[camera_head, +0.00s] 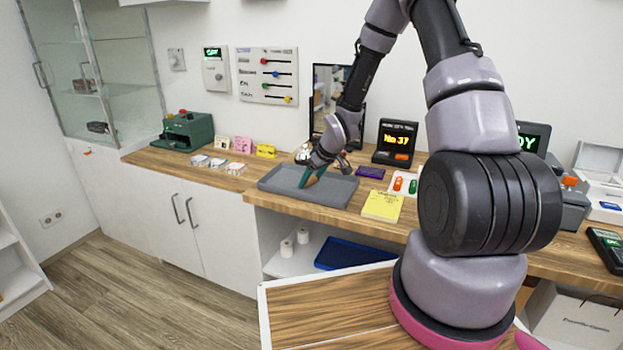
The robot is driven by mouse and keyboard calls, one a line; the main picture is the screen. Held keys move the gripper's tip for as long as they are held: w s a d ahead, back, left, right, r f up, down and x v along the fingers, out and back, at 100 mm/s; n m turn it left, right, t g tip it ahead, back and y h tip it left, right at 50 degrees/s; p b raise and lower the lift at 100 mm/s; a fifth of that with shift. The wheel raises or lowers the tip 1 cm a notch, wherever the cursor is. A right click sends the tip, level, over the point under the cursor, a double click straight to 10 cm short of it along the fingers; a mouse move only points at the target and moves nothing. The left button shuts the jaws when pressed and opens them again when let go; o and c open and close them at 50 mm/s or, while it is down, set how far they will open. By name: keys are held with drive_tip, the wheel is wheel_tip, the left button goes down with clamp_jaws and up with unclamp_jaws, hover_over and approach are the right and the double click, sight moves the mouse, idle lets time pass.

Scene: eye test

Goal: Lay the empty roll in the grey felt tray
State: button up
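The grey felt tray (334,193) lies on the wooden counter in the middle of the view. My gripper (308,180) points down over the tray's middle, its tips low and close to the tray floor. Teal and orange-brown parts show at the tips. They are too small to tell whether the fingers are apart or shut, or whether they hold something. I cannot make out the empty roll for sure. Two small white rolls stand on the shelf under the counter, one at the front (286,248) and one behind (302,236).
A yellow pad (382,206), a purple block (370,172) and a white holder with red and green items (404,184) are right of the tray. A display (395,142) stands behind. Clear-topped boxes (217,163) lie left. A blue tray (355,253) is on the lower shelf.

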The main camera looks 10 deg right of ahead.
drive_tip(key=shift+o, duration=1.2)
drive_tip(key=shift+r, duration=0.15)
drive_tip(key=s+d+r+m+h, duration=0.1)
drive_tip(key=s+d+r+m, duration=0.15)
drive_tip(key=s+r, duration=0.45)
drive_tip(key=s+d+r+m+h, duration=0.1)
drive_tip(key=s+d+r, duration=0.15)
drive_tip(key=r, duration=0.85)
drive_tip(key=s+d+r+m+h, duration=0.1)
drive_tip(key=s+d+r+h, duration=0.15)
drive_tip(key=s+r, duration=0.45)
drive_tip(key=s+a+r+m+t+y, duration=0.2)
drive_tip(key=s+r+m, duration=0.4)
drive_tip(key=s+r, duration=0.7)
drive_tip(key=shift+s+r+y, duration=0.25)
drive_tip(key=shift+s+y, duration=0.35)
drive_tip(key=shift+y, duration=0.15)
